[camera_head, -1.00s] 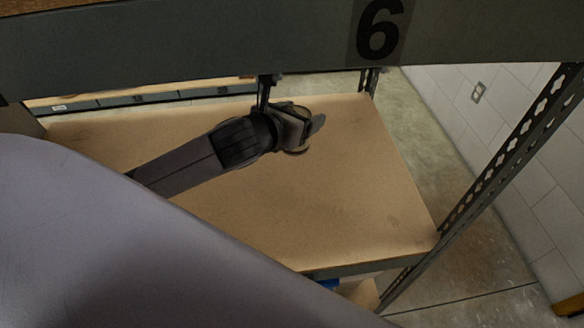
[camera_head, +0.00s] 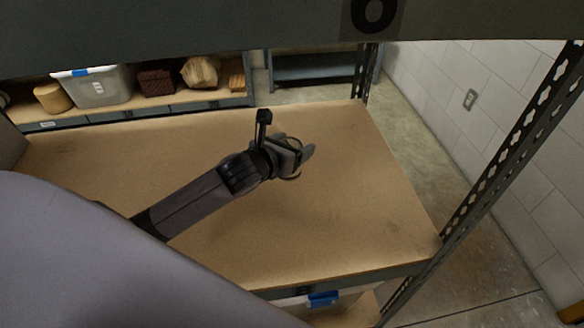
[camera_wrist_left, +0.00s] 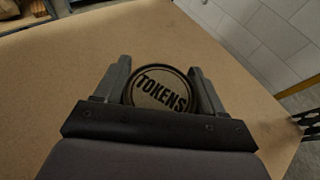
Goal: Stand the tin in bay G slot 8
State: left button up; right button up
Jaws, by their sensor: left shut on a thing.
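The tin (camera_wrist_left: 160,90) is round, with a lid lettered TOKENS, and sits between the two fingers of my left gripper (camera_wrist_left: 160,80) in the left wrist view. In the head view my left gripper (camera_head: 296,155) is over the bare wooden shelf board (camera_head: 330,220), shut on the tin; only a sliver of the tin's rim (camera_head: 293,177) shows there. I cannot tell whether the tin touches the board. My right gripper is not in view.
A dark beam with a number label (camera_head: 372,14) crosses above the board. A perforated upright (camera_head: 510,150) stands at the right. The board is otherwise clear. Behind, another shelf holds a grey bin with a blue latch (camera_head: 97,88), a round wooden-coloured container (camera_head: 52,97) and other items. A blue-marked box (camera_head: 323,300) shows below.

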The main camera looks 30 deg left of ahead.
pick_arm(q)
notch_tip(320, 180, down, 5)
jog(key=shift+f+b, duration=0.1)
jog(key=shift+b, duration=0.45)
jog(key=shift+f, duration=0.4)
jog(key=o, duration=1.3)
jog(key=shift+f, duration=0.15)
jog(key=p+v, duration=0.1)
jog(key=v, duration=1.1)
jog(key=shift+s, duration=0.1)
